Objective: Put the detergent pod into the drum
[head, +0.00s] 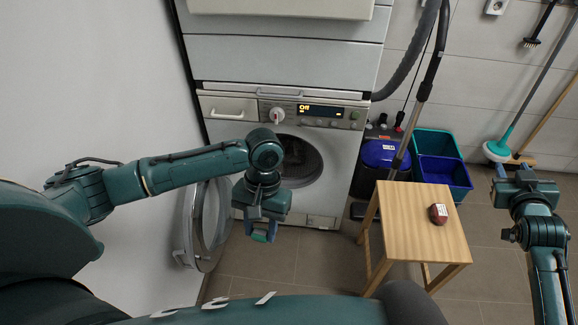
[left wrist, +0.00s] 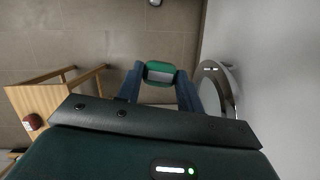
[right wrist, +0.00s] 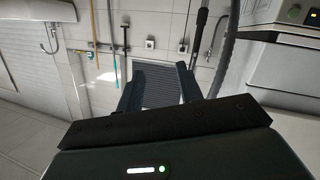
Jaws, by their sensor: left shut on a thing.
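My left gripper (head: 262,232) is shut on a green and grey detergent pod (left wrist: 160,72), held between its fingertips in the left wrist view. In the head view this gripper is in front of the washing machine (head: 340,155), low and to the left of the drum opening (head: 303,160), and outside it. The round door (head: 208,228) stands open to the left. My arm hides part of the drum opening. My right gripper (right wrist: 158,85) is open and empty, far to the right in the head view.
A wooden stool (head: 415,215) with a small dark red item (head: 438,214) stands right of the machine. Blue and teal bins (head: 442,172), a blue-lidded vacuum (head: 380,154) and its hose are behind it. A broom leans at the far right. Floor before the machine is clear.

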